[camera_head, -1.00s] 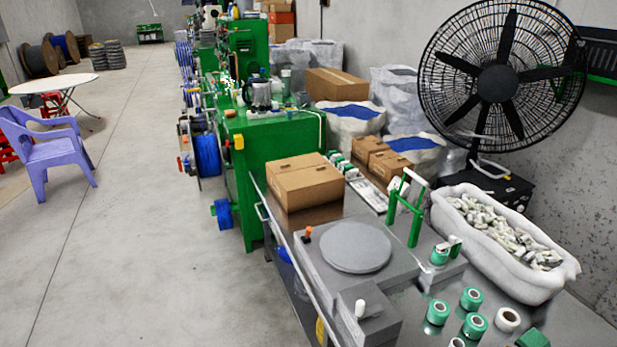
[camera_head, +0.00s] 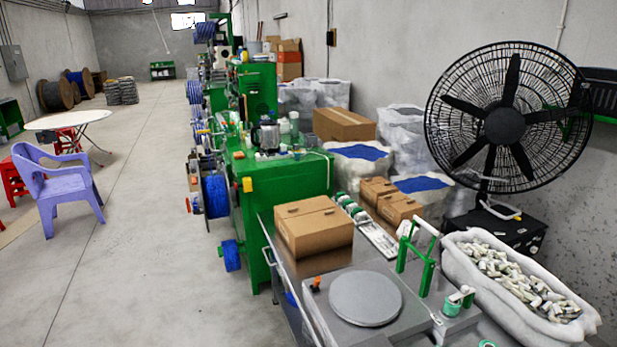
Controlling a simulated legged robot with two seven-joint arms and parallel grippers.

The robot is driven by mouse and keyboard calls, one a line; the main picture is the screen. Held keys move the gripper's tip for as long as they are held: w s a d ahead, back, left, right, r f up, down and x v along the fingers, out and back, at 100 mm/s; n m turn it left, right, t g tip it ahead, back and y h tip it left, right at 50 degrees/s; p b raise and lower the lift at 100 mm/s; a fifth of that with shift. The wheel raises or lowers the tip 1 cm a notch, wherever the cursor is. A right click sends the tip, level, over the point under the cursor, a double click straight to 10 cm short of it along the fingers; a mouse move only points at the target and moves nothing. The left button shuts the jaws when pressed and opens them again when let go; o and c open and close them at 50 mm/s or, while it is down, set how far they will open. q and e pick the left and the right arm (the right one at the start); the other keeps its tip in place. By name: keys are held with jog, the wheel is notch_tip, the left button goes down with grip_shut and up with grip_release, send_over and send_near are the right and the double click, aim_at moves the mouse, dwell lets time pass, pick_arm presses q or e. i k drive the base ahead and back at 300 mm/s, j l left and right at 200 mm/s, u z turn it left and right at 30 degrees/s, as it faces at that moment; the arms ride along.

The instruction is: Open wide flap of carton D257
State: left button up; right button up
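Several closed brown cartons are in view, and I cannot read a label D257 on any of them. A brown carton (camera_head: 314,229) sits on the metal workbench near its far left end, with a seam along its top and its flaps down. Two smaller brown cartons (camera_head: 389,199) stand side by side farther right. A larger, longer carton (camera_head: 344,124) lies farther back near the white sacks. Neither of my grippers shows in the head view.
A large black fan (camera_head: 507,122) stands at the right. Green machinery (camera_head: 277,181) is beyond the bench.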

aim_at(300, 226)
jog(key=i+j+u, duration=0.25)
jog(key=i, duration=0.35)
jog(key=i+j+u, duration=0.3)
jog(key=i, duration=0.3)
jog(key=i+u, duration=0.25)
jog(key=i, duration=0.35)
